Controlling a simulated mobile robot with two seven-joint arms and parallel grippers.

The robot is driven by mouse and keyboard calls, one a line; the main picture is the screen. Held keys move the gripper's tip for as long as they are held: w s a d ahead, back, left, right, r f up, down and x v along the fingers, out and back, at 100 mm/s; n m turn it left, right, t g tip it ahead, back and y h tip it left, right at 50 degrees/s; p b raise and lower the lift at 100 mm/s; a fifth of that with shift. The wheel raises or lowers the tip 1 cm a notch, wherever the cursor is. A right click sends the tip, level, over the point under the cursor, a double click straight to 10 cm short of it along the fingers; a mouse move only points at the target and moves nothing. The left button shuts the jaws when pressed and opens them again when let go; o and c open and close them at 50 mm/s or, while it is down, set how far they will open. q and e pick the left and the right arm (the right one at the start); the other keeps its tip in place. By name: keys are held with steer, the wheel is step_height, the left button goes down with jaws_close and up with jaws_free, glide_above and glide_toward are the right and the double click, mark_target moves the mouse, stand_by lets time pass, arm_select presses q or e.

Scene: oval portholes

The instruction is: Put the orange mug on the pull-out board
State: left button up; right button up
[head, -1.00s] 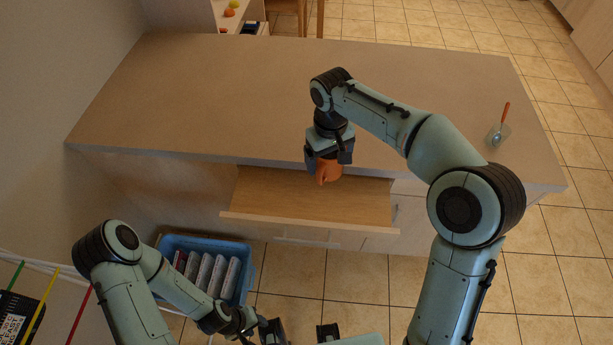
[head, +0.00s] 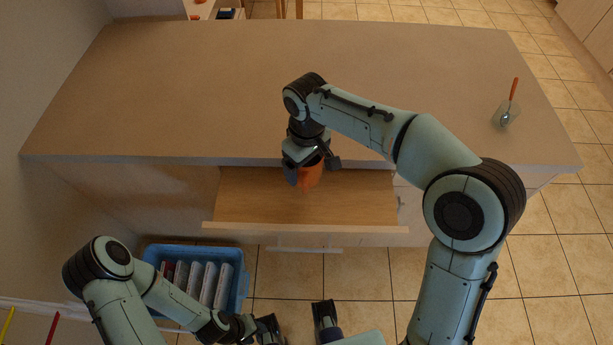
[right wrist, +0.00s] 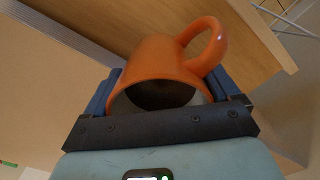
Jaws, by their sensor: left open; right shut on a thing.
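The orange mug (head: 309,176) is held between the fingers of my right gripper (head: 312,164), over the back middle part of the pull-out board (head: 355,205). In the right wrist view the mug (right wrist: 152,58) lies between both fingers, its dark opening facing the camera and its handle toward the upper right. The board is pale wood, pulled out below the counter's front edge, and otherwise bare. I cannot tell whether the mug touches it. My left gripper (head: 297,326) is open and empty, low in the picture in front of the counter.
The wide counter top (head: 200,85) is mostly clear. A glass with an orange-handled utensil (head: 507,113) stands at its right. A blue crate (head: 240,285) with several upright white items is on the tiled floor, beside my left arm.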

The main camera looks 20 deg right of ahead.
mark_target(307, 177)
steer(key=shift+f+b, duration=0.35)
steer(key=shift+f, duration=2.3)
steer(key=shift+f, duration=0.1)
steer(key=o, duration=1.2)
steer(key=shift+f, duration=0.1)
step_height(307, 177, up, 12)
steer(key=p, duration=0.2)
steer(key=shift+r, duration=0.2)
